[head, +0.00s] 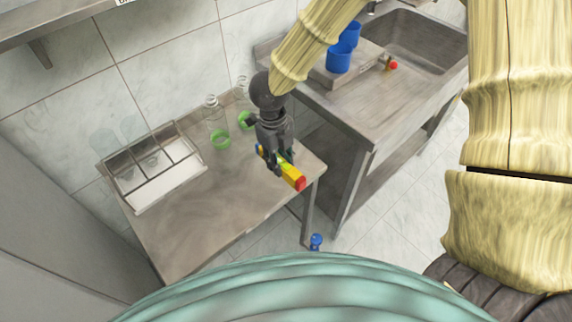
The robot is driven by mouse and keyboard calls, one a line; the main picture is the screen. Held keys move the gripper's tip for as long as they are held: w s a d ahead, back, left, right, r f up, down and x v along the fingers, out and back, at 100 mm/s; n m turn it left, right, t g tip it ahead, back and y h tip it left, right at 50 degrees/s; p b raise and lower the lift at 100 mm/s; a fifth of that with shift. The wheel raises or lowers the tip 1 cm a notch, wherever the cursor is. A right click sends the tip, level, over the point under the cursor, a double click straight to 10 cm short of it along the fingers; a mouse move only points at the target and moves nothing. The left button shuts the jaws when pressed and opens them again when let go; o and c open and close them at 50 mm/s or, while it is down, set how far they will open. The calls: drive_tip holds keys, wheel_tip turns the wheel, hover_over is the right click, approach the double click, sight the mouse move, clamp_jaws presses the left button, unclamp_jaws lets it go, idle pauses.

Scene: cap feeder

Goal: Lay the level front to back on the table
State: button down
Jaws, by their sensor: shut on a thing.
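The level (289,173) is a short bar with yellow, red and blue parts. Its red end points toward the lower right, and its blue end toward the upper left. My gripper (273,164) is shut on the level near its middle and hides part of it. The level is over the right part of the steel table (185,232), near that table's right edge. I cannot tell whether it touches the tabletop.
A divided tray (152,168) stands at the table's back left. The table's front left is clear. A sink counter (395,95) with blue cups (338,58) is at right. A blue object (316,241) is on the floor.

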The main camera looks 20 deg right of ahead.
drive_tip(key=b, duration=0.3)
hover_over(264, 171)
drive_tip(key=shift+a+f, duration=0.1)
drive_tip(key=shift+f, duration=1.3)
drive_tip(key=shift+w+f, duration=0.2)
drive_tip(key=shift+w, duration=0.05)
drive_tip(key=shift+f+b, duration=0.55)
drive_tip(key=shift+f, duration=2.2)
drive_tip(key=shift+f, duration=0.45)
drive_tip(key=c, duration=1.1)
unclamp_jaws()
